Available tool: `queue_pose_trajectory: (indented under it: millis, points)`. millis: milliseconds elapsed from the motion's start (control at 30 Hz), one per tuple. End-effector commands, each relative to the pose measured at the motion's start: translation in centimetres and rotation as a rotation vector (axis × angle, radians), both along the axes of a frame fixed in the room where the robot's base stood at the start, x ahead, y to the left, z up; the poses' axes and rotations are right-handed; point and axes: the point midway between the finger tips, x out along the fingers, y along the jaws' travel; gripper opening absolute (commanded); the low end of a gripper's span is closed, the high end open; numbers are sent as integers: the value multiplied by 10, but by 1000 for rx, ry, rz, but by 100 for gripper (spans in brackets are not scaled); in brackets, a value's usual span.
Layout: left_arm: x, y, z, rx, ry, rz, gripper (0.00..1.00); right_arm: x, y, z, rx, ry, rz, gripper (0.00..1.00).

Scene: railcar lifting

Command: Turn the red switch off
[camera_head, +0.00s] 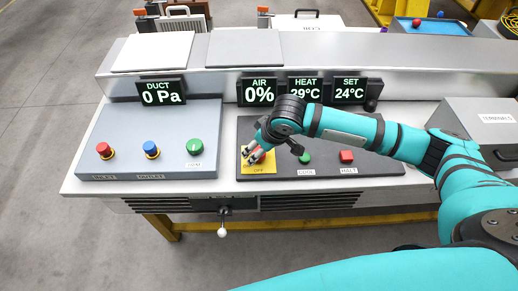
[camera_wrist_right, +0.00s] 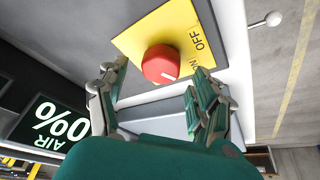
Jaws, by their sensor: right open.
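The red switch (camera_wrist_right: 160,64) is a round knob on a yellow plate (camera_wrist_right: 135,45), seen in the right wrist view. A white mark on its face points to the lower right, towards the ON print rather than the OFF print. My right gripper (camera_wrist_right: 157,88) is open, with one finger on each side of the knob and its tips close to it. I cannot tell whether they touch it. In the head view the right gripper (camera_head: 252,153) is over the yellow plate (camera_head: 258,169) and hides most of the knob. My left gripper is not in view.
A green button (camera_head: 304,158) and a red square button (camera_head: 346,156) sit on the same dark panel. The left panel holds red (camera_head: 104,150), blue (camera_head: 151,149) and green (camera_head: 194,146) controls. Displays stand behind, AIR (camera_head: 260,91) reading 0%. A white-balled lever (camera_head: 222,231) sticks out in front.

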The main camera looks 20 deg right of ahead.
Motion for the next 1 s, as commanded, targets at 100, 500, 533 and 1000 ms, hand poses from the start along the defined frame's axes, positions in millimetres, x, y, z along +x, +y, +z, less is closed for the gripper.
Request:
queue_pose_trajectory:
  millis: [100,500,533,1000]
  points:
    - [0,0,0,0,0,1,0,3,2,-10,0,1,0,67]
    - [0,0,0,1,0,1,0,5,3,-14,0,0,1,61]
    - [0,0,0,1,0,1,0,5,3,-14,0,0,1,57]
    - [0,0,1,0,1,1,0,5,2,-14,-1,0,3,11]
